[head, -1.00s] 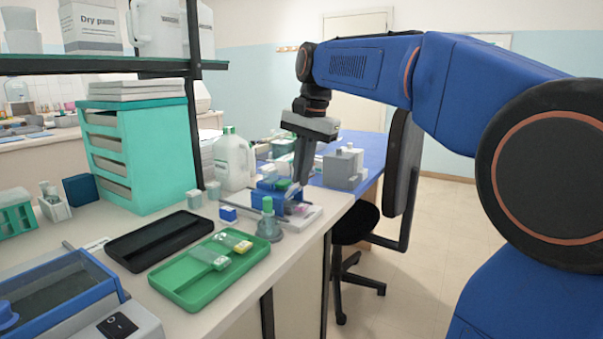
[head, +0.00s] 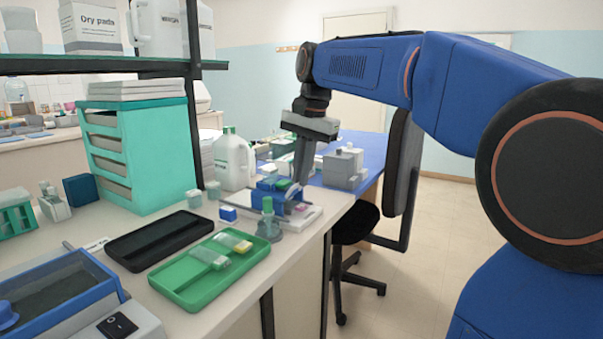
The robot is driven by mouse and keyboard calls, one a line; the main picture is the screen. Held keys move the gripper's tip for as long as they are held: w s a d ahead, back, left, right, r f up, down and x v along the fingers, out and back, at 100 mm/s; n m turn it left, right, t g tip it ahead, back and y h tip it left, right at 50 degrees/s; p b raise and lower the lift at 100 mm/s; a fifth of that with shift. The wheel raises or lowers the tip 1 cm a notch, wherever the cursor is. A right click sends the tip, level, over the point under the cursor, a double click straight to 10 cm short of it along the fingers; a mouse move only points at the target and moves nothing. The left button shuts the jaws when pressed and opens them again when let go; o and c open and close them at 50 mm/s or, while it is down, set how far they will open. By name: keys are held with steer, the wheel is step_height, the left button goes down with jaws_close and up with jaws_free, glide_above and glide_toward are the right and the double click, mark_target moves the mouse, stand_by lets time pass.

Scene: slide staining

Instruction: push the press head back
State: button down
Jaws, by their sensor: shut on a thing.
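The press is a small blue device with a green top (head: 283,184) on a pale base plate (head: 304,216) near the bench's right edge, in the head view. The press head (head: 293,196) looks like a grey, tilted part at its right side; its exact outline is too small to tell. My gripper (head: 300,184) reaches down from above with its fingers together at the press head. The fingertips and what lies between them are partly hidden against the press.
A green-topped dropper bottle (head: 268,222) stands just in front of the press. A green tray (head: 190,290) with slides and a black tray (head: 160,238) lie nearer. A white jug (head: 233,160) stands behind left. Grey blocks (head: 343,168) sit on the blue table.

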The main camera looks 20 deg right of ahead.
mark_target(270, 168)
stand_by(0.4)
steer(key=w+a, duration=0.1)
steer(key=w, duration=0.1)
steer(key=w+a, duration=0.2)
steer(key=w, duration=0.1)
steer(key=w+a, duration=0.2)
steer(key=shift+w+a+r, duration=0.1)
steer(key=shift+w, duration=0.15)
steer(key=c, duration=1.9)
jaws_free()
steer(key=shift+w+a, duration=0.1)
step_height(270, 168, up, 17)
steer(key=s+d, duration=0.2)
steer(key=shift+s, duration=0.35)
